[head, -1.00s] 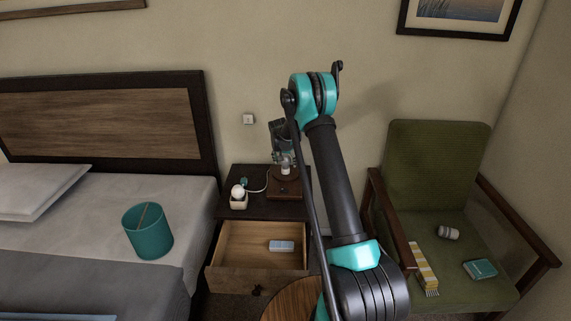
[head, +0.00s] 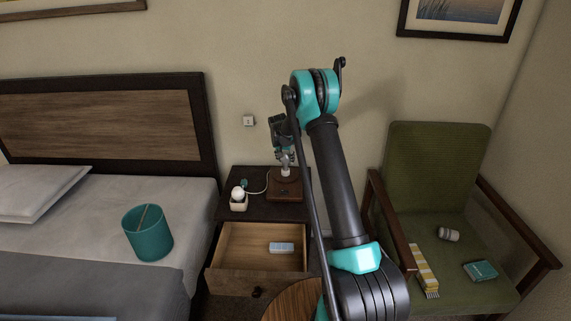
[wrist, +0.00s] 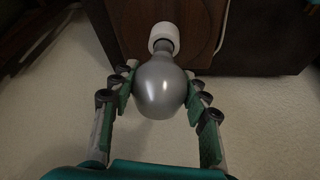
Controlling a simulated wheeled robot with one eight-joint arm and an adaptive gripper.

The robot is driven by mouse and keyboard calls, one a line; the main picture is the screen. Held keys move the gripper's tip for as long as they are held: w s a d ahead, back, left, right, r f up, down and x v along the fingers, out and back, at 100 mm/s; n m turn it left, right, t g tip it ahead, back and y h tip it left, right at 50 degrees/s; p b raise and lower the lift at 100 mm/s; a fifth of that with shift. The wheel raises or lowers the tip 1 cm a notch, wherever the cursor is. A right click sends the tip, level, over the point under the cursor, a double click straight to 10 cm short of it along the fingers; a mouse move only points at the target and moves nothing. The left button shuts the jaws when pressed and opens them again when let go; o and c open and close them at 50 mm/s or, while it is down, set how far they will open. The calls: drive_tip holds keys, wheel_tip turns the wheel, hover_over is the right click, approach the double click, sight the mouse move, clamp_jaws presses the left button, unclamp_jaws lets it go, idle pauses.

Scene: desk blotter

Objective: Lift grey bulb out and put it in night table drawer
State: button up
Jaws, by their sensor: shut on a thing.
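The grey bulb (wrist: 160,88) is between the two fingers of my gripper (wrist: 160,92), which is shut on it. Its narrow neck points at the white lamp socket (wrist: 163,37); I cannot tell whether its end is clear of it. In the head view my gripper (head: 284,152) is above the brown lamp base (head: 286,190) on the night table (head: 262,208); the bulb is small and partly hidden there. The night table drawer (head: 233,250) is pulled open below, with a pale blue box (head: 281,248) inside.
A small pale box (head: 239,205) with a white bulb (head: 238,192) stands on the night table beside the lamp's white cord. The bed with a teal bin (head: 148,232) is at left. A green armchair (head: 437,170) with several items is at right.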

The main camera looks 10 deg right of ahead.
wheel_tip(320, 180, up, 17)
drive_tip(key=shift+r, duration=0.15)
idle(0.7)
